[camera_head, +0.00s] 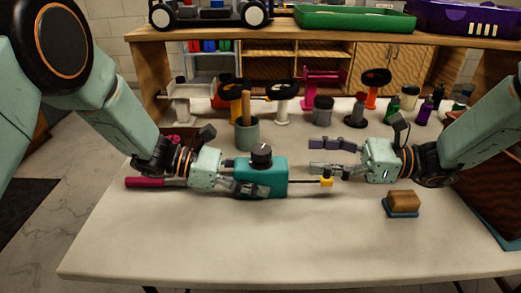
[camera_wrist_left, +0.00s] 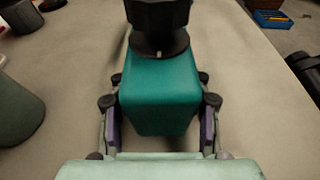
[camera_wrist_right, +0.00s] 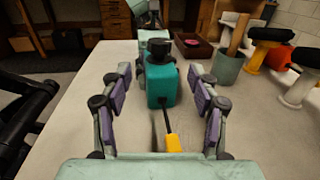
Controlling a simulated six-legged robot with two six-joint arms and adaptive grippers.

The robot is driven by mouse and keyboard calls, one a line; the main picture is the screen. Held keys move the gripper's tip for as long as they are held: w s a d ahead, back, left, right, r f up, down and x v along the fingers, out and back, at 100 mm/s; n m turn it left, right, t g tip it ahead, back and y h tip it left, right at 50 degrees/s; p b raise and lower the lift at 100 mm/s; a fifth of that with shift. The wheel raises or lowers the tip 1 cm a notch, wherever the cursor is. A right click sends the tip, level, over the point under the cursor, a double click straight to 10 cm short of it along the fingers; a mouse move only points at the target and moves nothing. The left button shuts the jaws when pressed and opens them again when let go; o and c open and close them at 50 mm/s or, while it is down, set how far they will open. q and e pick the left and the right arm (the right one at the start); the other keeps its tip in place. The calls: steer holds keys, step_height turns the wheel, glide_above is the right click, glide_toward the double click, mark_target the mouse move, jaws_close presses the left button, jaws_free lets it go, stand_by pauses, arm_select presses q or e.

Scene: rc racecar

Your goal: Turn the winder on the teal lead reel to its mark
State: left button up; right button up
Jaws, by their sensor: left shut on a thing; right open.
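The teal lead reel (camera_head: 262,178) stands upright on the table in the middle of the head view. Its black winder (camera_head: 261,152) sits on top as a round knob; it also shows in the left wrist view (camera_wrist_left: 158,22). A dark lead with a yellow end (camera_head: 326,181) comes out of the reel's right side. My left gripper (camera_head: 252,188) is shut on the reel's body from the left, with fingers along both sides in the left wrist view. My right gripper (camera_head: 328,158) is open and empty, right of the reel, facing it above the yellow end (camera_wrist_right: 173,143).
A wooden block on a blue base (camera_head: 402,203) lies at the right. A magenta-handled tool (camera_head: 142,182) lies at the left. Several stands and bottles line the back. The front of the table is clear.

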mark_target(260, 149)
steer(key=a, duration=0.4)
steer(key=w+a, duration=0.1)
steer(key=a, duration=0.6)
steer(key=shift+w+a, duration=0.3)
steer(key=shift+a, duration=0.1)
steer(key=c, duration=1.2)
